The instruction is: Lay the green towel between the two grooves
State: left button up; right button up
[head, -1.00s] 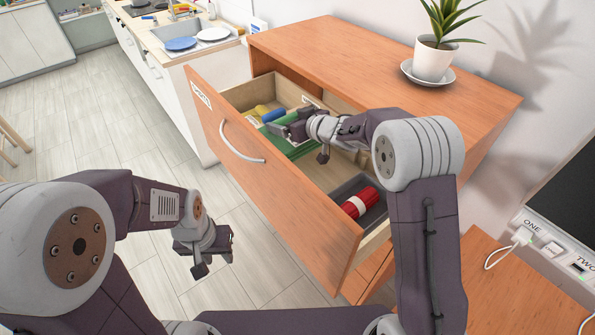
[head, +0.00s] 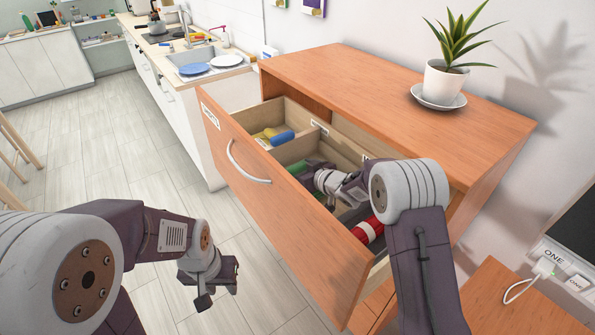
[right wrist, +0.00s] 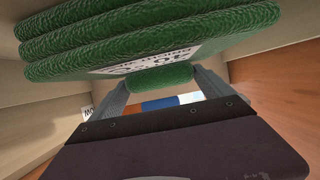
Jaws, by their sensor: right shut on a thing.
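The green towel (head: 298,168) is inside the open drawer in the head view, mostly hidden by my right gripper and the drawer front. In the right wrist view the towel (right wrist: 150,40) is a thick folded stack with a white printed label. My right gripper (right wrist: 160,80) is shut on one fold, with a finger at each side. In the head view the right gripper (head: 312,176) is down inside the drawer. My left gripper (head: 218,280) hangs empty over the floor, outside the drawer; its jaw opening is unclear. I cannot make out the grooves clearly.
The drawer (head: 255,185) has wooden dividers. Its far compartment holds a blue item (head: 282,138) and yellow items. A red roll (head: 368,230) lies at the near end. A potted plant (head: 445,80) stands on the cabinet top (head: 380,85).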

jog(key=o, duration=1.5)
jog(key=shift+c, duration=0.2)
jog(key=shift+r, duration=0.2)
jog(key=v, duration=1.2)
jog(key=shift+f, duration=0.2)
jog(key=shift+s, duration=0.1)
